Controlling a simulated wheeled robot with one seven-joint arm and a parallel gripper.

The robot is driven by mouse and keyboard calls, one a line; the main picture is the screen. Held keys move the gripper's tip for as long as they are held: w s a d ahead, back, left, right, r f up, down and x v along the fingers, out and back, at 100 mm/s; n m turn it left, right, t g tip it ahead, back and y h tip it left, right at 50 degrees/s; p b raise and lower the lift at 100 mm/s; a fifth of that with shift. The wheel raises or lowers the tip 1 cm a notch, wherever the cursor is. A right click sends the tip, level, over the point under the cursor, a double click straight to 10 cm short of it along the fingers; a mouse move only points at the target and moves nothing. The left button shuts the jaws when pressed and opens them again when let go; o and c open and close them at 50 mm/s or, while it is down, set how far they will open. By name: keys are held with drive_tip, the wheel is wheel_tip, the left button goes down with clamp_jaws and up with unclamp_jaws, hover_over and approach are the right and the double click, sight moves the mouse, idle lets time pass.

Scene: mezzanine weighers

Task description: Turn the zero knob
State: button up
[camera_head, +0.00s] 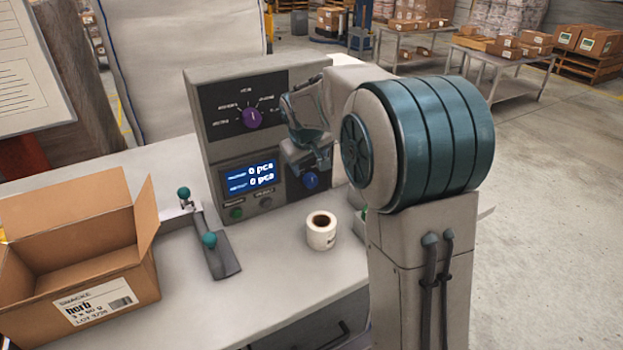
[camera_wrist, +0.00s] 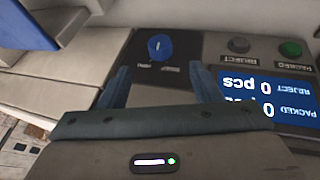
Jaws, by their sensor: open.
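The grey weigher panel (camera_head: 232,141) stands on the bench. A blue knob (camera_head: 311,181) sits low at its right, and the wrist view shows it too (camera_wrist: 160,47), with a pale pointer line and small labels I cannot read. A purple knob (camera_head: 252,117) with a ring of labels is higher on the panel. I cannot read which knob is labelled zero. My gripper (camera_wrist: 163,84) is open and empty. In the wrist view the blue knob lies just beyond the gap between its fingertips, apparently untouched. In the head view my arm hides the panel's right part.
A display (camera_head: 250,176) reads 0 pcs on both lines. Green (camera_head: 236,214) and grey (camera_head: 265,203) buttons sit below it.

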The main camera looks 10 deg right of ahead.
sight(312, 181)
drive_tip(key=x, duration=1)
drive_tip(key=shift+f+p, duration=0.15)
drive_tip(key=shift+p, duration=0.15)
drive_tip(key=c, duration=1)
